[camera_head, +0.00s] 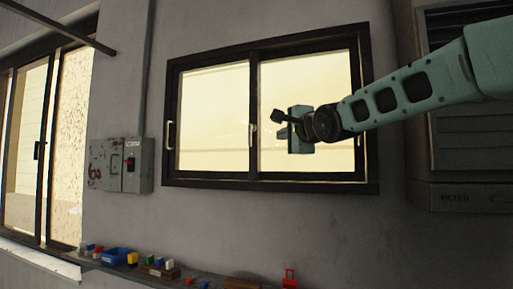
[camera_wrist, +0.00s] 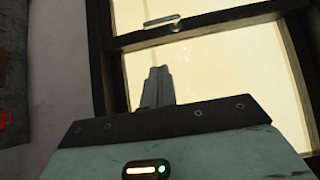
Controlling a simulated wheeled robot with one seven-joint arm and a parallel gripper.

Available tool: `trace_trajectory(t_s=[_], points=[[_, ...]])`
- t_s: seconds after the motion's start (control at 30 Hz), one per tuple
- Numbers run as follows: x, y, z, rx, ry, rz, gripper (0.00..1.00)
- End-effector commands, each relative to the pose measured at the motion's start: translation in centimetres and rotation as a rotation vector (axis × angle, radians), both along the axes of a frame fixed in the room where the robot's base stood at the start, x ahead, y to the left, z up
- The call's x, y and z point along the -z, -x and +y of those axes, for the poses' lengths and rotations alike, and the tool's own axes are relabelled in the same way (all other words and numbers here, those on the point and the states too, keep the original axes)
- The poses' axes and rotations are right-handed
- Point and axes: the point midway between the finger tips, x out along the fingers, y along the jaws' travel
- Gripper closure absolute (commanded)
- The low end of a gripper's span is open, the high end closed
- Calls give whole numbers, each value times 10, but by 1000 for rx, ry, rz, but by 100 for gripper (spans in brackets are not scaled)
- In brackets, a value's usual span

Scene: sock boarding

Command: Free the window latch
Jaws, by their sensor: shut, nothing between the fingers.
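A dark-framed sliding window (camera_head: 316,182) with two bright panes is set in the grey wall. A small pale latch or handle (camera_head: 252,134) sits on its middle upright. My gripper (camera_head: 281,133) is in front of the right pane, to the right of that piece and apart from it in the picture. In the wrist view my gripper (camera_wrist: 157,72) is shut and empty, its fingers over a bright pane. A pale metal handle or latch (camera_wrist: 162,21) on a dark frame bar lies beyond the fingertips. I cannot tell whether the latch is locked.
A pale handle (camera_head: 169,135) is on the window's left side. A grey electrical box (camera_head: 122,165) hangs on the wall to the left. A ledge below holds a blue bin (camera_head: 117,255) and several small coloured items. A louvred panel (camera_head: 470,150) stands at the right.

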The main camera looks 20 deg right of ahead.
Motion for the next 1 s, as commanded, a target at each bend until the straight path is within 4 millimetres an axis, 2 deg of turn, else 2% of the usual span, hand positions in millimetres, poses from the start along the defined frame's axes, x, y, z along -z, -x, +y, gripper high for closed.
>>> trace_trajectory(t_s=[0.2,0.3,0.57,0.83,1.0], points=[[5,-9,6,-10,2,7,100],[-1,-15,5,-11,0,9,100],[0,-32,7,-12,5,9,100],[-4,-83,13,-13,5,10,100],[-2,-91,27,-13,4,8,100]])
